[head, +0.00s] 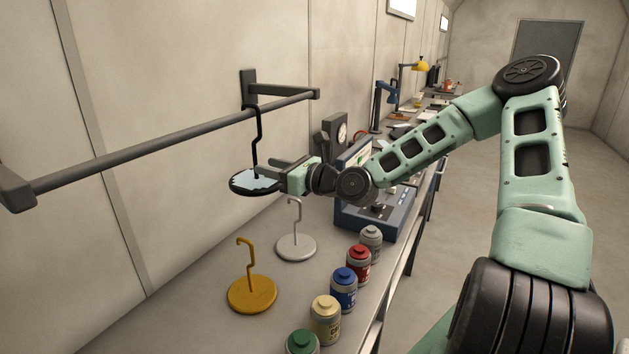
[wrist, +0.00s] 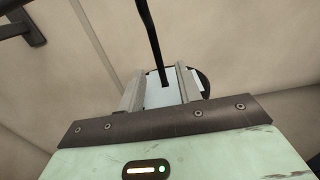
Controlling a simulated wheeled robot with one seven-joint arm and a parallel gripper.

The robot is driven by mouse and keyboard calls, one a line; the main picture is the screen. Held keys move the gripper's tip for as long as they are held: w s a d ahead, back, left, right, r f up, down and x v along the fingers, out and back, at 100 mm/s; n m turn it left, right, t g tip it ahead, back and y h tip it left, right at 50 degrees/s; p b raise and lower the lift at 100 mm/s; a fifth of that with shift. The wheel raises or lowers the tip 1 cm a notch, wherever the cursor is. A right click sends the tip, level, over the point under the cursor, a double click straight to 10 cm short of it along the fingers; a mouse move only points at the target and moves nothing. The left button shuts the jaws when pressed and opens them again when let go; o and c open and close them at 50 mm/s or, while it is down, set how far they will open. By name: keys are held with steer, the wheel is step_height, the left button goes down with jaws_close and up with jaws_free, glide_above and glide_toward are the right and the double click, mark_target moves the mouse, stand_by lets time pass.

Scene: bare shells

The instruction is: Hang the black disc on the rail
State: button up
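The black disc (head: 241,188) hangs level in the air, its upright stem (head: 256,140) rising to a hook. The hook's bend lies over the dark rail (head: 160,146), near the rail's far end; contact is too small to confirm. My gripper (head: 262,177) is at the disc from the right, low by the stem. In the wrist view the stem (wrist: 148,35) comes down between my two fingers (wrist: 161,85), which stand apart with gaps beside it. A pale blue patch shows between them on the disc's top. The disc's dark edge (wrist: 206,83) shows behind the right finger.
A white hooked disc (head: 296,247) and a yellow hooked disc (head: 252,293) stand on the bench (head: 195,315) below. Several paint cans, including a blue one (head: 343,290), line its front edge. A blue-grey machine (head: 372,222) stands under my arm. The wall is close behind the rail.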

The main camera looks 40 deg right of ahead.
steer(key=b+v, duration=1.2)
steer(key=v, duration=0.1)
steer(key=shift+s+b, duration=0.25)
steer(key=shift+b, duration=0.15)
steer(key=shift+d+f, duration=0.1)
steer(key=shift+d, duration=0.05)
